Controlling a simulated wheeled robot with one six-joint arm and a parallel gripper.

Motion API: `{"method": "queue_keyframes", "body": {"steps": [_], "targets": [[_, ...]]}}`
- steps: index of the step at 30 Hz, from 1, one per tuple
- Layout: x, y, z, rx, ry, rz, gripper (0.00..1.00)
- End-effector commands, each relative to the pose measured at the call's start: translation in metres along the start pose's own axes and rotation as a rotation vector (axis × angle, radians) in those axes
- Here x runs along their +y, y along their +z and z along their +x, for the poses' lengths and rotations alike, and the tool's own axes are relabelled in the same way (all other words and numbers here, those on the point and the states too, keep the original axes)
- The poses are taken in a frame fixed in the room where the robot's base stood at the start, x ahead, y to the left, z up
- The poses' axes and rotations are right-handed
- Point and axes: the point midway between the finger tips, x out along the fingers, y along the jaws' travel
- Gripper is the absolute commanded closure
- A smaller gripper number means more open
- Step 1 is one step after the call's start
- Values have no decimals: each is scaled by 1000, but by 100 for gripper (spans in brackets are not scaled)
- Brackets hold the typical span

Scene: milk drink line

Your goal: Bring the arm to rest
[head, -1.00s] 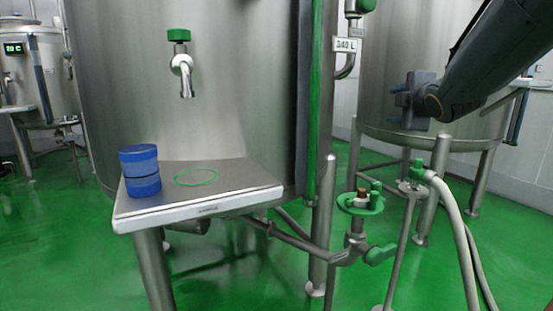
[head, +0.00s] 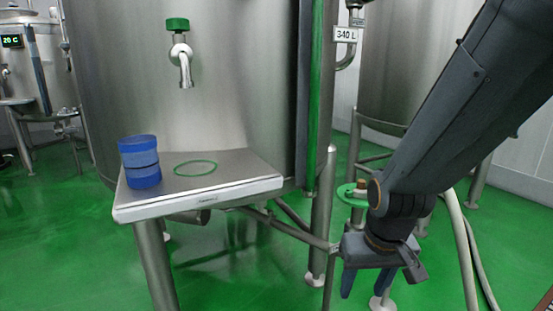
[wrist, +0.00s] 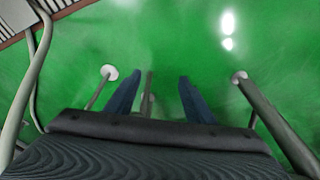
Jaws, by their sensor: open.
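My gripper (head: 366,283) hangs at the lower right of the head view, pointing down, with my dark arm reaching in from the upper right. In the wrist view its two blue fingers (wrist: 158,92) stand apart with nothing held between them. Green floor shows beyond the fingers. The gripper is to the right of the steel shelf (head: 240,187) and clear of it.
Two stacked blue containers (head: 140,162) stand on the shelf, left of a green ring (head: 195,168). A tap (head: 181,65) is on the large tank (head: 240,90) above. A green round fitting (head: 352,195), pipes and a pale hose (head: 462,250) are close to my arm.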

Motion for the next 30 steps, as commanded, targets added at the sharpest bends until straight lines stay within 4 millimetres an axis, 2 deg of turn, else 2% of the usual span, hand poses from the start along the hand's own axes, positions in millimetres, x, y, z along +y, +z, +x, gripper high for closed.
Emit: {"method": "queue_keyframes", "body": {"steps": [8, 15, 21, 30], "targets": [[-65, 17, -19, -37, -52, -135, 52], [-131, 53, -45, -93, -110, -291, 52], [-162, 80, -60, -128, -140, -378, 52], [-192, 112, -78, -166, -171, -474, 52]]}}
